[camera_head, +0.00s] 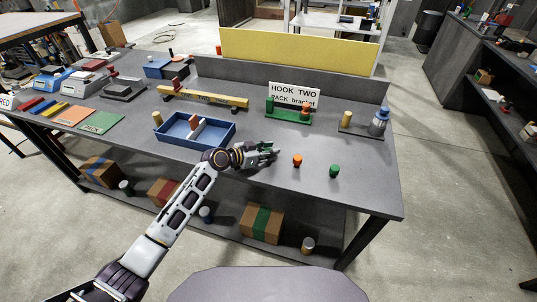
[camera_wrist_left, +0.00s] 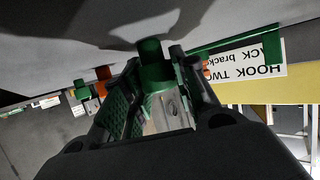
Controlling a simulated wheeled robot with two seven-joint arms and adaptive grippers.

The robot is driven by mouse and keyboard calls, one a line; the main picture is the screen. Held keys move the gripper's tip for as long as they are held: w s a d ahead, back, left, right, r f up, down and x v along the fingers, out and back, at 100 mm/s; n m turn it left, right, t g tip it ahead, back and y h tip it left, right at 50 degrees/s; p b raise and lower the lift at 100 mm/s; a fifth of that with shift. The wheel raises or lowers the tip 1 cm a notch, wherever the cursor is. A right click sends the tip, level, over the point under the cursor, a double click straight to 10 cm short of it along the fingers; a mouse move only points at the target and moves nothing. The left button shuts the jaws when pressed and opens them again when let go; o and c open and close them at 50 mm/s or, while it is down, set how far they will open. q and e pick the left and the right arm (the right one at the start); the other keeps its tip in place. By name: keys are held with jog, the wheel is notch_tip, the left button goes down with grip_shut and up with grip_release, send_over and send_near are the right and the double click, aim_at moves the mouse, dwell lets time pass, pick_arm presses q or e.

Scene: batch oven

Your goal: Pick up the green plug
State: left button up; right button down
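In the head view my left gripper (camera_head: 272,150) is low over the table, to the left of an orange plug (camera_head: 297,160) and a green plug (camera_head: 334,171). In the left wrist view, which is upside down, a green plug-shaped piece (camera_wrist_left: 152,72) sits between the two fingers of my left gripper (camera_wrist_left: 155,62), its narrow end toward the table. The fingers are close on both sides of it; whether they press on it I cannot tell. Beyond the fingers are an orange piece (camera_wrist_left: 103,74) and another green piece (camera_wrist_left: 81,90). My right gripper is not in view.
A blue divided tray (camera_head: 172,137) is left of my gripper. Behind are a green bracket (camera_head: 285,113), a sign (camera_head: 294,94) and a yellow bar (camera_head: 203,97). A blue-topped bottle (camera_head: 379,122) stands at the right.

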pick_arm(q)
jog(key=shift+r, duration=0.1)
jog(key=shift+c, duration=0.4)
jog(key=shift+r+b, duration=0.3)
jog(key=shift+r, duration=4.65)
jog(key=shift+r, duration=0.1)
